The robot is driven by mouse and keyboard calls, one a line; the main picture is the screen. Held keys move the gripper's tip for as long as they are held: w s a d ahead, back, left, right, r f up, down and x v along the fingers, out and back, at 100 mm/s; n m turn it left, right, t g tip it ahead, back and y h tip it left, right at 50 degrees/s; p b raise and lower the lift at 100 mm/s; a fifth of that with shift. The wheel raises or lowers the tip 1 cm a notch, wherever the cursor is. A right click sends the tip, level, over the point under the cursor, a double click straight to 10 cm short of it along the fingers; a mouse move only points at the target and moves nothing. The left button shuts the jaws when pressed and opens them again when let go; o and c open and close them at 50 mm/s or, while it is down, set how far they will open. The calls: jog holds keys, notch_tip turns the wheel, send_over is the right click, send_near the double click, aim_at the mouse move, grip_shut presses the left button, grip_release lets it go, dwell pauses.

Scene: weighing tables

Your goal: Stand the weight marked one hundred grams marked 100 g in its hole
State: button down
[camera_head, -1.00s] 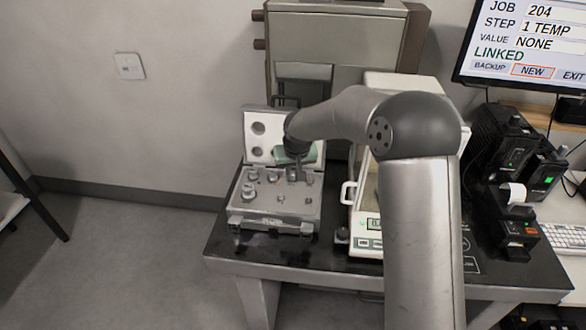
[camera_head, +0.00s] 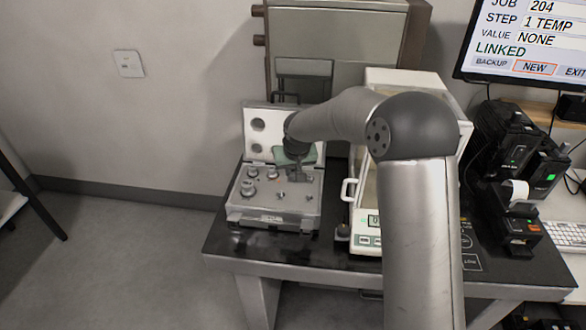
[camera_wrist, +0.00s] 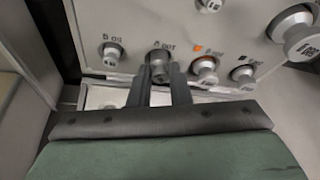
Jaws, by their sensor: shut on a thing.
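The grey weight case (camera_head: 272,216) stands open on the table, its lid (camera_head: 256,145) raised behind it. In the head view my gripper (camera_head: 297,174) is over the back right of the case. The fingers hide the lower part of the held weight, so I cannot tell whether it is down in its hole or just above it.
The glass balance (camera_head: 372,225) is close to the right of the case.

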jog(key=shift+f, duration=0.25)
jog(key=c, duration=1.3)
grip_release()
jog(key=shift+r, duration=0.1)
jog(key=b+v, duration=0.2)
jog(key=v, duration=1.5)
jog(key=s+d+f+m+g, duration=0.1)
jog(key=s+d+f, duration=0.2)
jog(key=s, duration=0.7)
jog(key=s+d+f+g, duration=0.1)
jog(key=s+d+f, duration=0.3)
jog(key=s+d, duration=0.3)
jog(key=s+d+f+m+g+h, duration=0.1)
jog(key=s+d, duration=0.5)
jog(key=s, duration=0.9)
jog(key=shift+s+f+m+g, duration=0.15)
jog(key=shift+f+g, duration=0.1)
jog(key=shift+f, duration=0.35)
jog(key=shift+s+f+m+g, duration=0.15)
jog(key=shift+f+g, duration=0.1)
jog(key=shift+f, duration=0.35)
